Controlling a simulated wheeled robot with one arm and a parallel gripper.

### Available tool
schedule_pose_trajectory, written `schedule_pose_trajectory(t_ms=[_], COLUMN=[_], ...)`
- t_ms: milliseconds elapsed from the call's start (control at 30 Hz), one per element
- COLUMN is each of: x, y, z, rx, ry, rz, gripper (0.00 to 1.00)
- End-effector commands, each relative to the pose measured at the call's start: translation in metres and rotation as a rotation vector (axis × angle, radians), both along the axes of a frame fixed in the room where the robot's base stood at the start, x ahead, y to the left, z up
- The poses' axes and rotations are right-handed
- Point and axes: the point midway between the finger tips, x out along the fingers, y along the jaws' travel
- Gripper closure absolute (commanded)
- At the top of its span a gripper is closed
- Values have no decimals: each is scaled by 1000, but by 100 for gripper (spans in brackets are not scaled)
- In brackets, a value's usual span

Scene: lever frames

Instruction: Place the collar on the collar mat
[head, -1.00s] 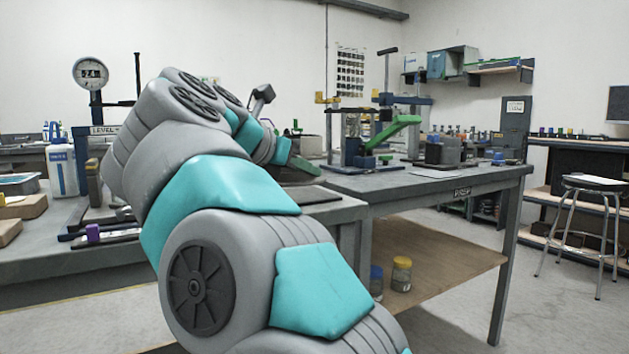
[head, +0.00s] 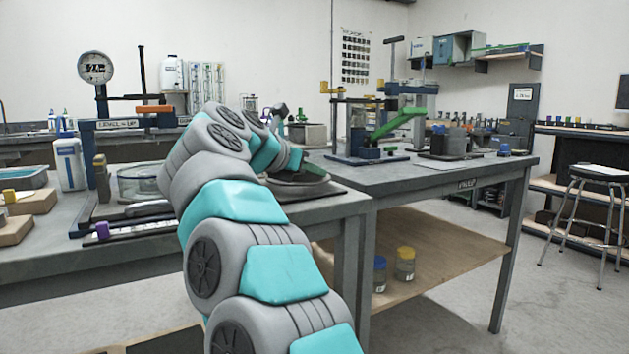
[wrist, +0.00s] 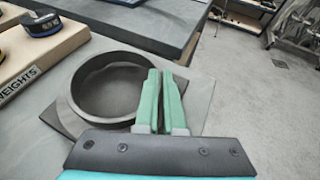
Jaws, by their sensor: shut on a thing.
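The collar is a dark grey ring (wrist: 75,95), lying level over a dark square mat (wrist: 58,122) in the wrist view. My gripper (wrist: 160,75) has green fingers closed on the right side of the ring's wall. In the head view the collar (head: 296,178) shows low over the mat (head: 335,189) at the bench's right end, with my gripper (head: 308,168) at its far side. The ring seems to rest on the mat or sit just above it; I cannot tell which. Part of the mat is hidden by the ring and gripper.
A wooden block marked WEIGHTS (wrist: 40,50) with a dark weight (wrist: 40,22) lies left of the collar. A second bench (head: 440,180) with a green-levered press (head: 400,125) stands to the right. A glass dish (head: 140,185) stands left of my arm.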

Motion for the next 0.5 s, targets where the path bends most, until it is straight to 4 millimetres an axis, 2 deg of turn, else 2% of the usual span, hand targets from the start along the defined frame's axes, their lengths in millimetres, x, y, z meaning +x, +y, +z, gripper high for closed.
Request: schedule_pose_trajectory(t_ms=[133,500], x=[0,0], y=[-1,0], z=[-11,-13], rx=[0,0], ry=[0,-1], rz=[0,0], gripper=[100,100])
